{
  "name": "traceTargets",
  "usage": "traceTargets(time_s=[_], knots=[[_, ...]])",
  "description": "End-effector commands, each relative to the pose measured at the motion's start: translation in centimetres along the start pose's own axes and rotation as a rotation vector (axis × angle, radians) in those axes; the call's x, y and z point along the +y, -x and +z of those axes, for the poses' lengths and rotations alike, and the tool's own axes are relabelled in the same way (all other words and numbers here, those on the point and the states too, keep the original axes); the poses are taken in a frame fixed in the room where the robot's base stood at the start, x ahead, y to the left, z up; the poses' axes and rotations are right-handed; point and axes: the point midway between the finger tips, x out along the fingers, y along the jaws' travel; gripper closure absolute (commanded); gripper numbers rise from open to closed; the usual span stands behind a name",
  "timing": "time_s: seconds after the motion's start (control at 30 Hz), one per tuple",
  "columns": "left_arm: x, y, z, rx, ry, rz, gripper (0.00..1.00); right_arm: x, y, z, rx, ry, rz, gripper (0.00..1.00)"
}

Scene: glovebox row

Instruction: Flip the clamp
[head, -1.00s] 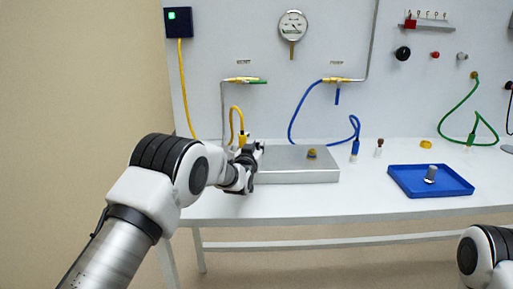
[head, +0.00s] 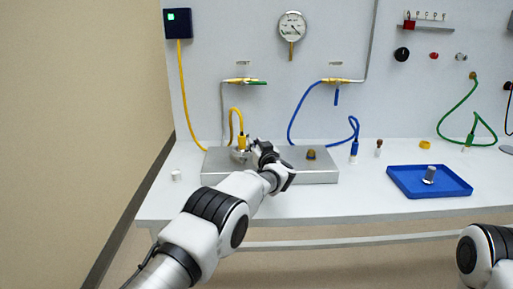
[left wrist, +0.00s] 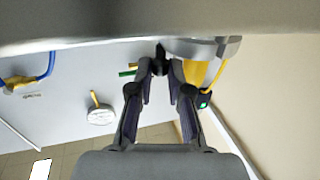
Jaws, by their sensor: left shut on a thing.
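The clamp (head: 239,154) is a grey metal ring around the base of the yellow hose fitting, on the left part of the silver box (head: 315,176). In the left wrist view the clamp's grey body (left wrist: 228,46) shows at the top, beside the yellow fitting (left wrist: 196,72). My left gripper (head: 255,147) is at the right side of the clamp. In the left wrist view my left gripper (left wrist: 164,62) is shut on a small dark part beside the ring, seemingly the clamp's lever; the fingertips partly hide it. My right gripper is out of view.
A brass fitting (head: 311,154) stands on the box's right part. A blue hose end (head: 354,148) and a blue tray (head: 408,187) with a grey cylinder (head: 430,174) are to the right. A small white piece (head: 176,175) lies left of the box. The front bench strip is clear.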

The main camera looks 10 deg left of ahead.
Motion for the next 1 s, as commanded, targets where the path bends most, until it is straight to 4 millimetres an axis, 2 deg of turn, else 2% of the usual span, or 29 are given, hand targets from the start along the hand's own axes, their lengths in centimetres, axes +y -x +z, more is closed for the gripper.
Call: traceTargets(time_s=[0.2, 0.63, 0.67, 0.7, 0.73, 1.0], knots=[[0.07, -0.18, -0.08, 0.003, 0.001, -0.035, 1.0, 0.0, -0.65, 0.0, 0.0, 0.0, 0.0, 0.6], [0.06, -0.21, -0.28, 0.004, 0.0, -0.042, 1.0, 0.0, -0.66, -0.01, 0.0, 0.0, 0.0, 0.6], [0.06, -0.21, -0.28, 0.004, 0.0, -0.042, 0.79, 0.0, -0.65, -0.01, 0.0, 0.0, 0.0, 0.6], [0.07, -0.21, -0.28, 0.004, 0.0, -0.042, 0.65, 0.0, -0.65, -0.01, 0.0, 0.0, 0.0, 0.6], [0.07, -0.21, -0.27, 0.004, 0.0, -0.042, 0.57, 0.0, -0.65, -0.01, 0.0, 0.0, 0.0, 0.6], [0.02, -0.22, -0.12, 0.002, -0.001, -0.043, 0.57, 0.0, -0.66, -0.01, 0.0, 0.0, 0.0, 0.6]])
